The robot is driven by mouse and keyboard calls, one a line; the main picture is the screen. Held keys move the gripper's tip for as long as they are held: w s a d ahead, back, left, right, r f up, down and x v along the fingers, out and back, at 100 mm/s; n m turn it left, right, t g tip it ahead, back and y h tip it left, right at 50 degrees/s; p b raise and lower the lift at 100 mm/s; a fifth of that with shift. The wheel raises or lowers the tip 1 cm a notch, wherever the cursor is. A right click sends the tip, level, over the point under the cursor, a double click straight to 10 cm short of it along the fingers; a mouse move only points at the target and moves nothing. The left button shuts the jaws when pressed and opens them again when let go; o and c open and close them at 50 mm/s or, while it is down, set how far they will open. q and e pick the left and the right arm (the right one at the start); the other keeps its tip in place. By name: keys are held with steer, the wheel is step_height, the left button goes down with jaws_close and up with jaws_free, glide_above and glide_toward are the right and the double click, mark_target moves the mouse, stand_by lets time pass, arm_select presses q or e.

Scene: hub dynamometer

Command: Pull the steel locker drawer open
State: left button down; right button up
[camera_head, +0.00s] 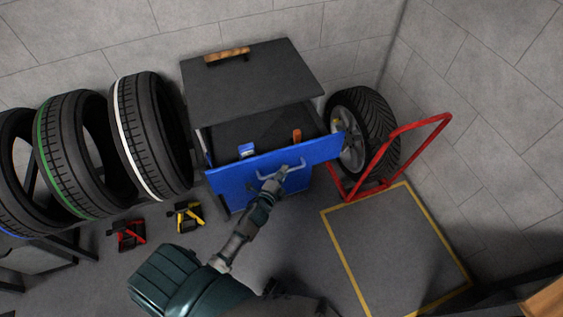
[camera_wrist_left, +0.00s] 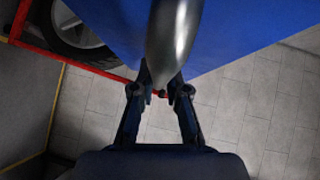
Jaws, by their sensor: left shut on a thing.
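The steel locker (camera_head: 250,82) has a dark grey top and stands against the back wall. Its blue-fronted drawer (camera_head: 232,180) is pulled part way out, and its dark inside shows, with a small blue-and-white item (camera_head: 246,149) and an orange item (camera_head: 297,135) in it. A metal bar handle (camera_head: 294,166) is on the drawer front. My left gripper (camera_head: 277,178) is at the handle. In the left wrist view its two fingers (camera_wrist_left: 161,92) are closed around the handle (camera_wrist_left: 172,45), in front of the blue face. My right gripper is not in view.
Several tyres (camera_head: 153,135) stand on a rack at left. A red jack stand (camera_head: 127,235) and a yellow one (camera_head: 187,216) are on the floor. At right are a wheel (camera_head: 377,125), a red tube frame (camera_head: 405,127) and a yellow-edged floor mat (camera_head: 395,250).

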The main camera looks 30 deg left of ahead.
arm_select(q)
steer(key=s+d, duration=0.1)
steer(key=s, duration=0.1)
steer(key=s+d, duration=0.1)
steer(key=d, duration=0.1)
steer(key=shift+s+d+f, duration=0.25)
steer(key=shift+s+f, duration=0.1)
steer(key=c, duration=1.4)
jaws_free()
steer(key=shift+a, duration=0.15)
steer(key=shift+o, duration=1.1)
steer(key=s+d+r, duration=0.1)
steer(key=s+r, duration=0.1)
steer(key=s, duration=0.9)
steer(key=shift+s, duration=0.4)
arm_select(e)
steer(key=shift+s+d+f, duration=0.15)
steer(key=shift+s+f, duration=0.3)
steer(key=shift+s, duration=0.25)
arm_select(q)
steer(key=shift+d, duration=0.1)
